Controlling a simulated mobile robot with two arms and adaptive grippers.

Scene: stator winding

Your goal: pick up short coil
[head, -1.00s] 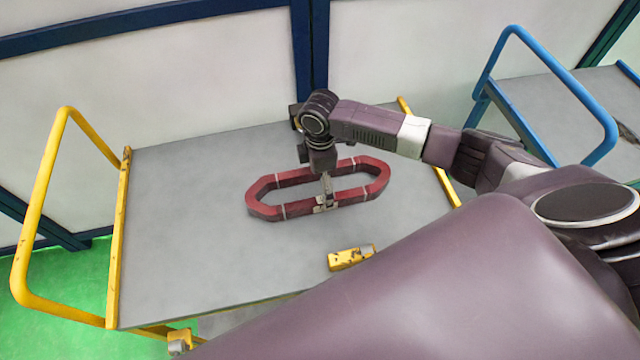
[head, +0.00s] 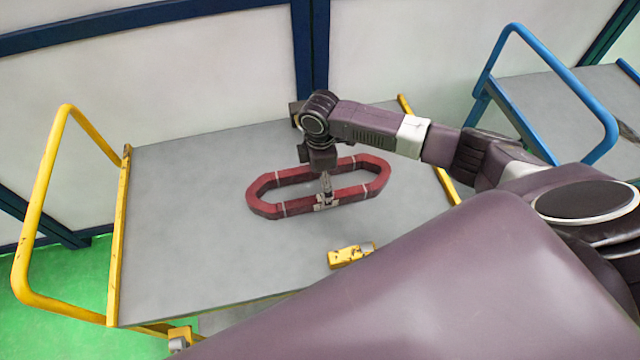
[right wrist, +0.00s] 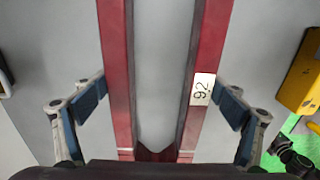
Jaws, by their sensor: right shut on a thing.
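A red elongated ring-shaped coil (head: 300,207) with pale bands lies on the grey top of the yellow-railed cart (head: 190,250). My right gripper (head: 325,190) reaches down over its middle. In the right wrist view, the two long sides of the coil (right wrist: 117,65) run between the blue-padded fingers (right wrist: 162,103), one finger against each outer side. The gripper is shut across the coil's width. A white label (right wrist: 202,89) reading 92 is on the right bar. In the head view the far finger is hidden. My left gripper is not in view.
A small yellow block-like object (head: 349,256) lies on the cart top in front of the coil. The cart has a yellow rail (head: 45,190) at the left. A blue-railed cart (head: 590,85) stands at the back right. The cart top left of the coil is clear.

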